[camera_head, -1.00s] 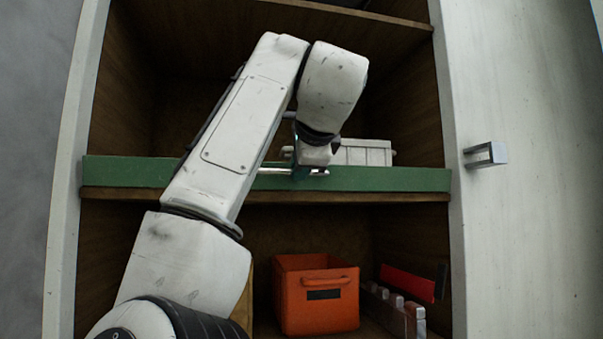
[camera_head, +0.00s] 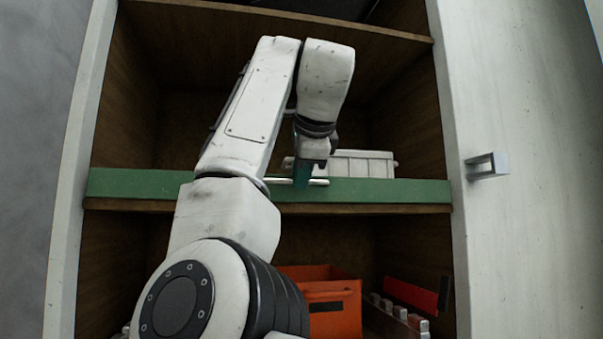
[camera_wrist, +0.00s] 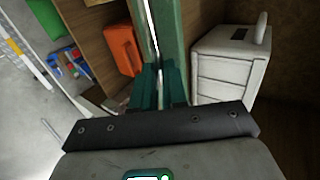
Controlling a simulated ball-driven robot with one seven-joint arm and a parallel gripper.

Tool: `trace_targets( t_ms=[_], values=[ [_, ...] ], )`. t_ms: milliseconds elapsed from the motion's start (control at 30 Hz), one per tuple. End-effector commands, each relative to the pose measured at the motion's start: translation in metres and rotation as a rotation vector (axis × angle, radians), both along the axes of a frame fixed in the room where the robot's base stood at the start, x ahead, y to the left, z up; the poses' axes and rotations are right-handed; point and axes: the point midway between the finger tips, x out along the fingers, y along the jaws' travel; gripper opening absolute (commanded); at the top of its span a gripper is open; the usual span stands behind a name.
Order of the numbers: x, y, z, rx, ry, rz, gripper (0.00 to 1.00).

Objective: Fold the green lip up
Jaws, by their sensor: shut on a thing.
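The green lip (camera_head: 390,191) runs along the front edge of the middle shelf, its broad face toward the head camera. A pale metal bar (camera_head: 318,182) sits on its front near the middle. My gripper (camera_head: 302,178) points down at this bar, its teal fingers partly hidden by my wrist. In the wrist view my gripper (camera_wrist: 160,88) has its fingers close together around the bar, against the green lip (camera_wrist: 174,35). The exact contact between the fingertips is hard to see.
A white crate (camera_head: 365,165) stands on the shelf behind the lip; it is close beside my fingers in the wrist view (camera_wrist: 228,65). Below are an orange bin (camera_head: 335,310) and a red item (camera_head: 410,295). A white door with a handle (camera_head: 487,165) is at right.

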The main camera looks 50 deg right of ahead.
Motion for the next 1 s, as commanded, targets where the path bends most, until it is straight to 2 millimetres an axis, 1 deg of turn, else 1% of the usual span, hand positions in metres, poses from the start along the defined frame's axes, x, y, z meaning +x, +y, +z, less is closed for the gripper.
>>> trace_targets(
  t_ms=[33,133,367,467,567,900,1000],
  values=[
    [0.002,0.000,-0.003,0.002,0.004,0.003,0.14],
    [0.002,0.000,-0.002,0.003,0.003,0.002,0.23],
    [0.000,0.000,-0.001,0.000,0.000,0.001,0.23],
    [-0.004,0.003,0.003,-0.001,-0.001,0.001,0.23],
    [-0.013,0.009,0.010,-0.001,-0.003,0.002,0.23],
    [-0.056,0.038,0.046,0.000,0.000,0.001,0.23],
    [-0.064,0.044,0.054,0.000,0.000,0.002,0.23]
  ],
)
